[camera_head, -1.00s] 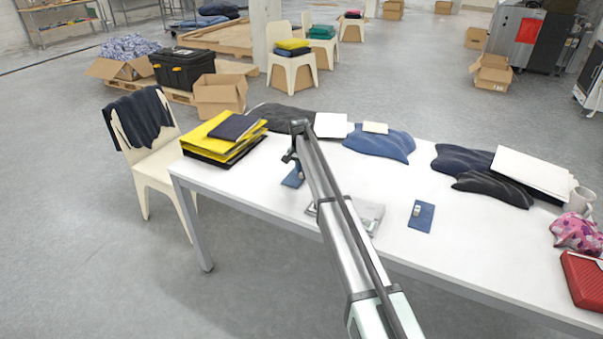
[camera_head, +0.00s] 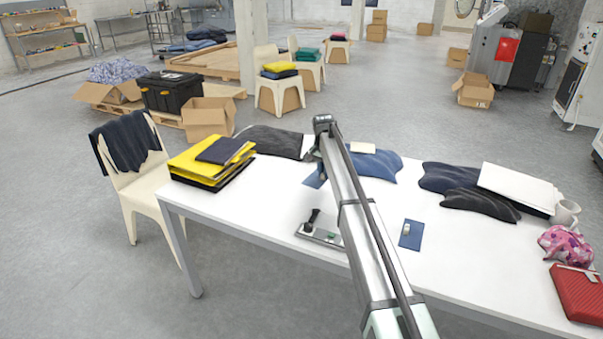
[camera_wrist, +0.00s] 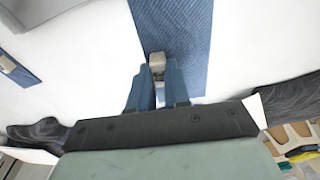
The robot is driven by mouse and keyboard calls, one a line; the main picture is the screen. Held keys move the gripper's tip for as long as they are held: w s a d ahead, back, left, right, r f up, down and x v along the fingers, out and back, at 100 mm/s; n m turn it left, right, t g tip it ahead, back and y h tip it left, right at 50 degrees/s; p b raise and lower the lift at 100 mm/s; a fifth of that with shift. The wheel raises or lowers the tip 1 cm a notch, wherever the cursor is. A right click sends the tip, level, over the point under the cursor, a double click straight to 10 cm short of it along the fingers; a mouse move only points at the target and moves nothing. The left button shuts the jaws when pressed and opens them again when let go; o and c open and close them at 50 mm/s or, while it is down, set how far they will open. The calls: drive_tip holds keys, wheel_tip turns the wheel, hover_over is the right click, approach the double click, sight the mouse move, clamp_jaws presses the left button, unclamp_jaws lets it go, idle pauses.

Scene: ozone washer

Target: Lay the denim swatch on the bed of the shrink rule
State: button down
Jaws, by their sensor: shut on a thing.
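The denim swatch (camera_wrist: 180,25) is a flat blue piece with a small metal clip-like grip (camera_wrist: 157,64) on it. In the wrist view, the two blue fingers of my gripper (camera_wrist: 160,85) are shut on that grip. In the head view, my arm hides most of the held swatch (camera_head: 313,180), and its height above the table cannot be told. The shrink rule (camera_head: 320,236) lies nearer the table's front edge, a grey metal plate with an upright black handle; my arm partly covers it.
A second blue swatch (camera_head: 411,235) with a small metal grip lies to the right on the white table (camera_head: 260,210). Yellow folders (camera_head: 205,165) are at the left. Dark and blue garments (camera_head: 375,164) line the back. A red case (camera_head: 580,295) is at the right.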

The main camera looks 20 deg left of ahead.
drive_tip(key=s+d, duration=0.3)
drive_tip(key=d, duration=0.8)
drive_tip(key=s+d+n+g+y, duration=0.1)
drive_tip(key=s+n, duration=0.6)
drive_tip(key=n, duration=1.2)
drive_tip(key=shift+d+f+y, duration=0.3)
drive_tip(key=shift+d+f, duration=0.05)
drive_tip(key=shift+d, duration=0.05)
drive_tip(key=shift+s, duration=0.1)
drive_tip(key=shift+f, duration=0.15)
drive_tip(key=shift+f, duration=3.75)
